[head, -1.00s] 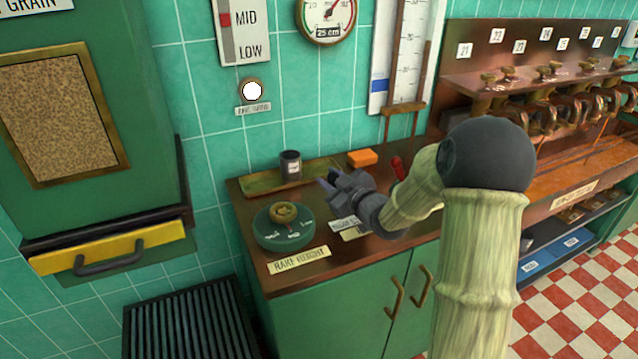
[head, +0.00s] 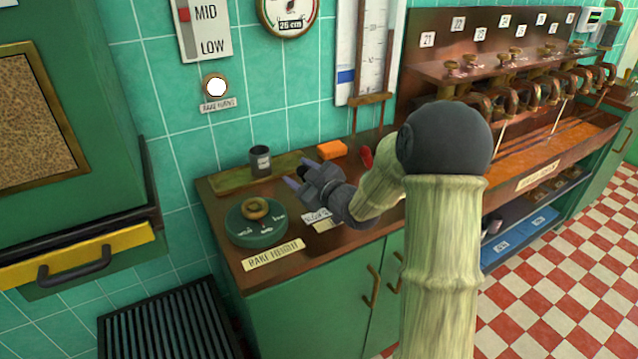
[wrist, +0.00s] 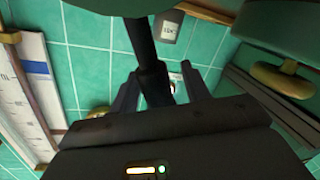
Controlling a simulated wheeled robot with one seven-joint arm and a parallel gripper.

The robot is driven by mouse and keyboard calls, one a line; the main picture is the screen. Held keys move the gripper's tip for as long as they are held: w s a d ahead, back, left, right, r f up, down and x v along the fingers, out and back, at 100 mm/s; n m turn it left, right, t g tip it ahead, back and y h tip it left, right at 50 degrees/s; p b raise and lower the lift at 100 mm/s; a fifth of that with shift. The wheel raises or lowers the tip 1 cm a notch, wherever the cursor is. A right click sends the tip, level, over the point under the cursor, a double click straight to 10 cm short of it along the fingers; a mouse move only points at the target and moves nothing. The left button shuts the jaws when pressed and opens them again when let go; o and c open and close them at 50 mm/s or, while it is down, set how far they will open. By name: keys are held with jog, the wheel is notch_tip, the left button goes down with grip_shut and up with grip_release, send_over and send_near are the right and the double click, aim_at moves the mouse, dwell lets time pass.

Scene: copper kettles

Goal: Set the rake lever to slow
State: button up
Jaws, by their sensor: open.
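My gripper (head: 298,175) is open and empty above the counter, left of the red grip and pointing left. In the wrist view my two fingers (wrist: 160,92) stand apart, with a dark rod (wrist: 146,50) showing between them that I cannot identify. Small plates (head: 318,218) lie below my gripper, partly covered, and I cannot read a lever setting.
A green dial with a brass knob, the rake height dial (head: 246,235), sits left of my gripper. A slatted black grate (head: 165,325) lies lower left. Brass taps line the right bench.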

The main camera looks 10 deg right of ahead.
jog(key=v, duration=1.7)
jog(key=shift+f, duration=0.1)
